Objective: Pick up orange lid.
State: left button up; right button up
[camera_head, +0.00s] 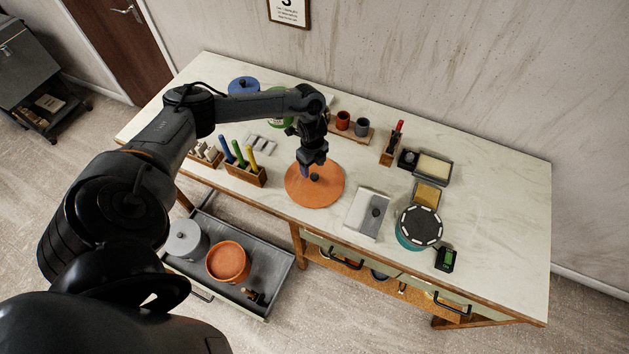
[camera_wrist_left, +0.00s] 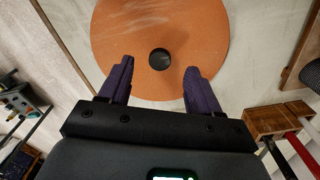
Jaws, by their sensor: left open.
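The orange lid (camera_head: 322,194) is a flat round disc with a small dark knob (camera_head: 314,177), lying on the white worktable. In the left wrist view the orange lid (camera_wrist_left: 185,30) fills the upper middle, with its black knob (camera_wrist_left: 159,59) between and just beyond the fingertips. My left gripper (camera_head: 309,170) is over the lid, pointing down beside the knob. In the left wrist view my left gripper (camera_wrist_left: 160,75) has its two purple fingers spread apart with nothing between them. I cannot tell the exact height of the fingertips above the lid. My right gripper is not in view.
A holder with coloured tools (camera_head: 245,172) stands left of the lid. A white board with a grey item (camera_head: 367,214) and a dark-topped turntable (camera_head: 419,227) are to the right. An open drawer (camera_head: 275,268) below holds an orange pot (camera_head: 228,262) and a grey lidded container (camera_head: 187,240).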

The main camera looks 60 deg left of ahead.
aim_at(314, 176)
pick_arm(q)
jog(key=shift+w+d+f, duration=0.1)
jog(key=shift+d+f, duration=0.1)
jog(key=shift+f, duration=1.2)
jog(key=shift+w+d+f, duration=0.1)
jog(key=shift+d+f, duration=0.1)
jog(key=shift+f, duration=1.15)
grip_shut()
